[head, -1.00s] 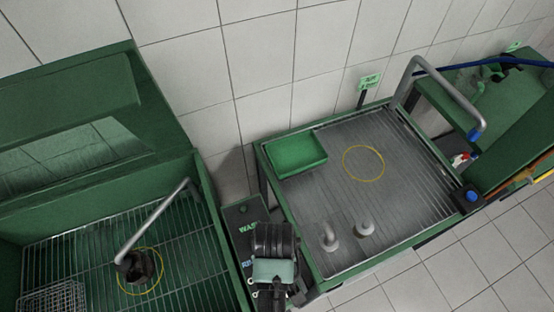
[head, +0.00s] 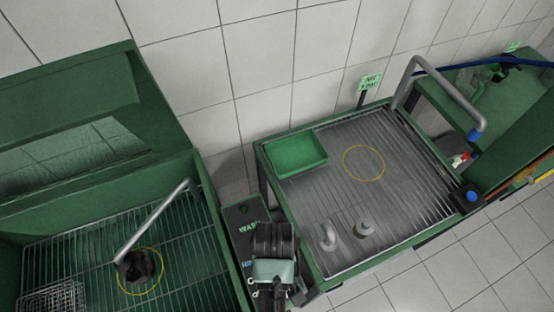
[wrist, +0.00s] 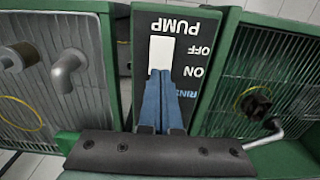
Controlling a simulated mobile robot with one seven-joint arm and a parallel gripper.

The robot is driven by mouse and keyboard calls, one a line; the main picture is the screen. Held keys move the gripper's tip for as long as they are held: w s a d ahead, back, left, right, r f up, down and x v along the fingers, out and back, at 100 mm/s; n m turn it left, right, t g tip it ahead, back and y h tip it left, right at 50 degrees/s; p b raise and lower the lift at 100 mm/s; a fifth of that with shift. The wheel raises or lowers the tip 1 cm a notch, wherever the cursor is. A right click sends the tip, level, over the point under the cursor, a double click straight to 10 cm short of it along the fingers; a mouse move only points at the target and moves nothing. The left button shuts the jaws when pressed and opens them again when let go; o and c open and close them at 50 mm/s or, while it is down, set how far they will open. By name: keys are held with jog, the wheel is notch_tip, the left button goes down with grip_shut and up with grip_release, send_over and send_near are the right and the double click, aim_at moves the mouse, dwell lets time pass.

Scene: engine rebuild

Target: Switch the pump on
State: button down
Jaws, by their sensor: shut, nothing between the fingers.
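The dark control panel (wrist: 205,50) carries the words PUMP, OFF, ON and RINSE, upside down in the wrist view. A white rectangular plate (wrist: 161,50) is set in it beside OFF and ON. My gripper (wrist: 160,74) is shut and empty, its blue fingers together over the lower part of the plate. They hide the plate's part near ON, and I cannot tell whether they touch it. In the head view the panel (head: 240,214) stands between the two green stations, with my arm's end covering much of it.
Left is a green wash basin (head: 205,215) with a bent spout (head: 155,222) over a yellow-ringed dark part (head: 140,266). Right is a slatted drain table (head: 400,165) with a green tray (head: 297,153), two grey fittings and an empty yellow ring. A tiled wall stands behind.

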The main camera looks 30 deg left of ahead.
jog(key=shift+f+b, duration=0.55)
jog(key=shift+f, duration=0.45)
dwell(0.7)
jog(key=shift+r, duration=0.15)
notch_tip(320, 180, up, 7)
jog(key=p, duration=0.8)
dwell(0.4)
